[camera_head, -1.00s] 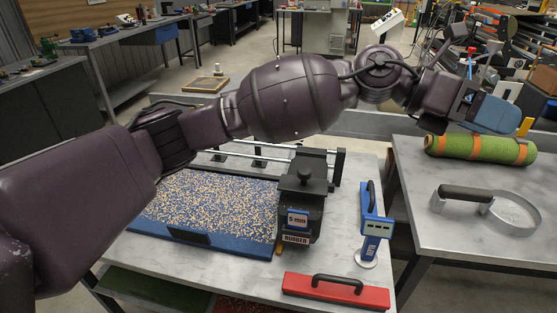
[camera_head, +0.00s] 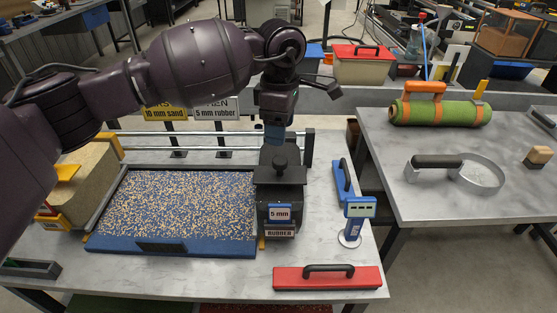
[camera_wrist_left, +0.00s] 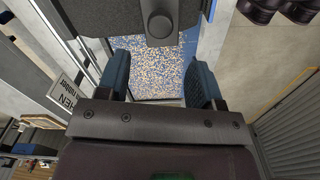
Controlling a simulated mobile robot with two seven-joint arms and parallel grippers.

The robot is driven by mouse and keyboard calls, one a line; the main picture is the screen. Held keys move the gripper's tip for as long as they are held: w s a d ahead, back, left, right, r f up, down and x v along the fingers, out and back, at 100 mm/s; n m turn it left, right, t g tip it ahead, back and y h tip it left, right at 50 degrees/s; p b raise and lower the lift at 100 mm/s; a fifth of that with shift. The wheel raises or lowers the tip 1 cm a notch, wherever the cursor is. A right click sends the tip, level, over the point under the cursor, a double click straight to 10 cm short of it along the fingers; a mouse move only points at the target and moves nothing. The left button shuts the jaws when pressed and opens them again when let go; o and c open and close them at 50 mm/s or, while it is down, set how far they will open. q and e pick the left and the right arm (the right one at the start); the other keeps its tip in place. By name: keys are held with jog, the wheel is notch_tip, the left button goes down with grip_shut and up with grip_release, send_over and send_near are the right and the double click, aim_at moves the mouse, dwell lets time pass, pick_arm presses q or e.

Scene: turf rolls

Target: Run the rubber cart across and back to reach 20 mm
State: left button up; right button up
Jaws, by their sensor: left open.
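The rubber cart (camera_head: 281,213) is a dark box labelled "5 mm" and "RUBBER", with a round black knob on top. It stands at the right end of a blue tray (camera_head: 207,246) spread with speckled tan and blue granules. My left gripper (camera_head: 275,138) points down just above and behind the knob. In the left wrist view its two blue fingers (camera_wrist_left: 159,80) are apart and empty, with the granules below. The cart's dark top and knob (camera_wrist_left: 160,24) lie beyond the fingertips there. My right gripper is in neither view.
Rails (camera_head: 220,137) run behind the tray, near a yellow sign (camera_head: 165,114) and a white sign (camera_head: 214,112). A blue gauge (camera_head: 359,208) and red handled block (camera_head: 328,278) stand right and front. A green roll (camera_head: 440,112) and handled ring (camera_head: 482,175) lie on the right table.

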aim_at(280, 160)
pick_arm(q)
notch_tip(280, 160, down, 10)
jog(key=shift+r, duration=0.2)
dwell(0.3)
grip_shut()
